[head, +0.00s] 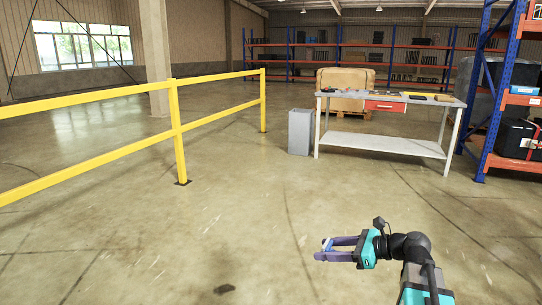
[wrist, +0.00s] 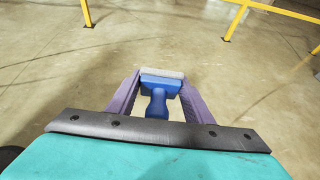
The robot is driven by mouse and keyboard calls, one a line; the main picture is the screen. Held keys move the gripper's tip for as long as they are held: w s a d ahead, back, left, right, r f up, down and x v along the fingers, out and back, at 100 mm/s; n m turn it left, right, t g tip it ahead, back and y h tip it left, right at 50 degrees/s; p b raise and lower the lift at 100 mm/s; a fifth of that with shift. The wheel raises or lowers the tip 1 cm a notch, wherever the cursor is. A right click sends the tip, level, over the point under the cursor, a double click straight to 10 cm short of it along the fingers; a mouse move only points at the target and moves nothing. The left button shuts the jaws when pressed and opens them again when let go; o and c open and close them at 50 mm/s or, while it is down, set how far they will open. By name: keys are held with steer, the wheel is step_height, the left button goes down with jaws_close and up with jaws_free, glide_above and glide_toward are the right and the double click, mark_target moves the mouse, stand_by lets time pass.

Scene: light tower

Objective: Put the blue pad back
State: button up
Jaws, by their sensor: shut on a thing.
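My gripper (head: 326,249) is low at the lower right of the head view, held out over bare floor. In the wrist view its purple fingers (wrist: 153,84) are closed around a blue pad (wrist: 158,92). The pad has a wide blue head with a grey strip along its far edge and a narrower blue handle toward the palm. In the head view only a small bit of blue (head: 327,244) shows between the fingertips. The workbench (head: 385,144) stands well ahead, far from the gripper, with several small things on its top.
A yellow railing (head: 178,130) runs along the left. A grey bin (head: 300,131) stands by the bench's left legs. A blue and orange rack (head: 488,110) rises at the right. A large box (head: 345,80) is behind the bench. The floor between me and the bench is clear.

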mark_target(329, 248)
steer(key=shift+s+a+m+t, duration=0.25)
steer(key=shift+s+m+t, duration=0.15)
steer(key=shift+s, duration=0.35)
steer(key=shift+w+h, duration=0.1)
steer(key=shift+h, duration=0.2)
steer(key=shift+w+d+r+m+t+p, duration=0.15)
steer(key=shift+r+m+t+p, duration=0.15)
steer(key=shift+r+p, duration=0.75)
step_height(329, 248, up, 15)
steer(key=p, duration=2.2)
steer(key=shift+f+p, duration=0.2)
steer(key=shift+p, duration=0.1)
steer(key=shift+s, duration=0.2)
